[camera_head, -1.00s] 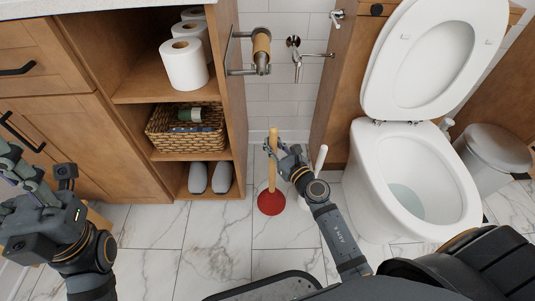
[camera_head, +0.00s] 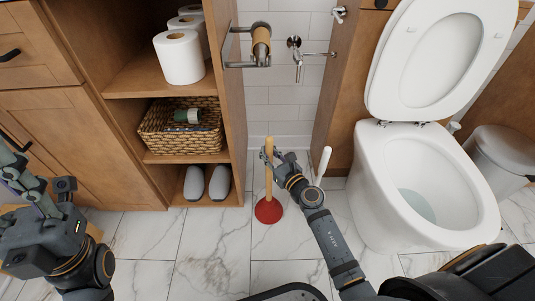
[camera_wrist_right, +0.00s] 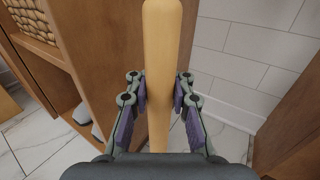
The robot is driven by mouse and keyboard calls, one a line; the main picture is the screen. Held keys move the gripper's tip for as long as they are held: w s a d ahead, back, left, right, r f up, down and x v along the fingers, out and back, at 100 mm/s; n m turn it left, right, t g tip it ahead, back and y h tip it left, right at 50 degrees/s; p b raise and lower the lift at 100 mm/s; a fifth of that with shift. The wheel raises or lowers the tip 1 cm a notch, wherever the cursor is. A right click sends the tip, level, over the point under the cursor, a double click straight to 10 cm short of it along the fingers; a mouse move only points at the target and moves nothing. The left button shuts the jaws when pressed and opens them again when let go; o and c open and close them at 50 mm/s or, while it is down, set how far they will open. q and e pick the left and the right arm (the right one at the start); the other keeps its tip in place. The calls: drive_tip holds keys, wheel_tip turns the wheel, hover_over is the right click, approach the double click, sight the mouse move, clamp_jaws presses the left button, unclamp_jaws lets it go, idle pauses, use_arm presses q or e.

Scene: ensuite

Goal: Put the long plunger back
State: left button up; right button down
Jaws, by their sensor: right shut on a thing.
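The long plunger has a wooden handle (camera_head: 269,180) and a red rubber cup (camera_head: 268,210). It stands about upright in the head view, with its cup at the marble floor between the cabinet and the toilet; I cannot tell whether the cup touches the floor. My right gripper (camera_head: 270,157) is shut on the upper part of the handle. In the right wrist view the handle (camera_wrist_right: 162,60) runs between the two purple-padded fingers. My left gripper (camera_head: 22,180) is at the left edge, away from the plunger, and its fingertips are not clear.
A white brush handle (camera_head: 322,165) stands just right of my right gripper. The toilet (camera_head: 400,175) is further right, with its lid up. The open cabinet with a basket (camera_head: 160,135) and grey slippers (camera_head: 207,182) is on the left. Floor in front of the cabinet is clear.

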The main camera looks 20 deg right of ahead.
drive_tip(key=shift+f, duration=0.1)
drive_tip(key=c, duration=1.2)
unclamp_jaws()
drive_tip(key=shift+o, duration=0.2)
